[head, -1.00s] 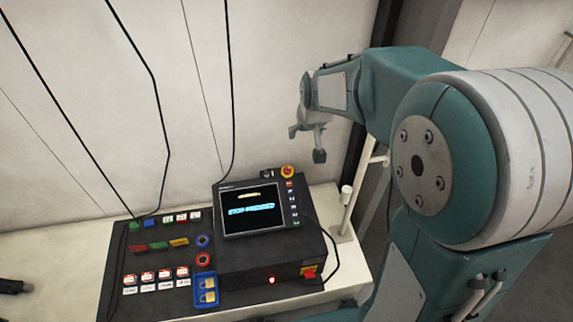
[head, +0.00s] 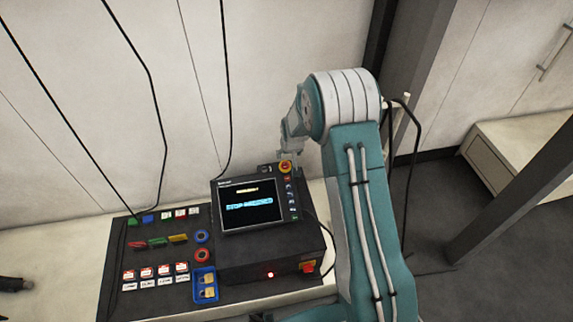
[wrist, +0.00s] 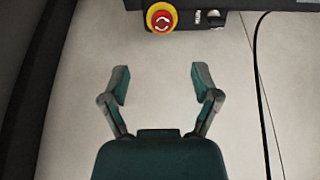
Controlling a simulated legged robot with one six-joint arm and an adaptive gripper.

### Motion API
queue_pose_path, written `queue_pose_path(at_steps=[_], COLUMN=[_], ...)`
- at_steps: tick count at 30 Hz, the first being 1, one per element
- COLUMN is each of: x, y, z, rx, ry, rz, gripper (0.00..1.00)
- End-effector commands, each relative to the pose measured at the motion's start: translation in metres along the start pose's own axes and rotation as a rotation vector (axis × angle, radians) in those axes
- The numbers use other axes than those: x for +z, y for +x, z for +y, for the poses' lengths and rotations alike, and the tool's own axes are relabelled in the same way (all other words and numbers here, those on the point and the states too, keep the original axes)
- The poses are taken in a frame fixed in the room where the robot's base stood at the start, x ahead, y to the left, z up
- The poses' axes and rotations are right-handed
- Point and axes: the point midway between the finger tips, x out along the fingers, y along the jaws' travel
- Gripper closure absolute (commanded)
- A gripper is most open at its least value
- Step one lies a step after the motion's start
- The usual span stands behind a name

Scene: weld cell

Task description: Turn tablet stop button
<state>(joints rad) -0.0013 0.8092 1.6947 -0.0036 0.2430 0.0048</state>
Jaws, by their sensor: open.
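The tablet (head: 251,207) stands tilted on a dark console, its lit screen showing a blue band of text. Its stop button (head: 285,167) is a red knob on a yellow ring at the tablet's top right corner. In the wrist view the stop button (wrist: 161,17) shows from the front at the top edge, with white arrows on the red. My gripper (wrist: 161,84) is open and empty, its two fingers spread below the button in that picture and apart from it. In the head view my gripper (head: 291,152) is partly hidden, close behind the button.
The console (head: 235,260) carries coloured buttons, labels and a blue tray (head: 204,285) with padlocks. A red switch (head: 308,267) is at its front right. Black cables (head: 222,90) hang along the pale wall. A black cable (wrist: 258,80) runs at the right in the wrist view.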

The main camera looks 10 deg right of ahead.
Motion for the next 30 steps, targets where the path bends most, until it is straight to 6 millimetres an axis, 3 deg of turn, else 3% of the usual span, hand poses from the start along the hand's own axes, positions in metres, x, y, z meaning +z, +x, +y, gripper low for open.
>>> queue_pose_path(at_steps=[5, 21, 30], x=[0.001, 0.001, 0.001], y=[0.013, 0.097, 0.111], z=[0.000, 0.000, 0.000], rx=[0.000, 0.000, 0.000], ry=[-0.001, 0.000, 0.000], rz=[-0.002, -0.002, -0.001], gripper=[0.21, 0.21, 0.21])
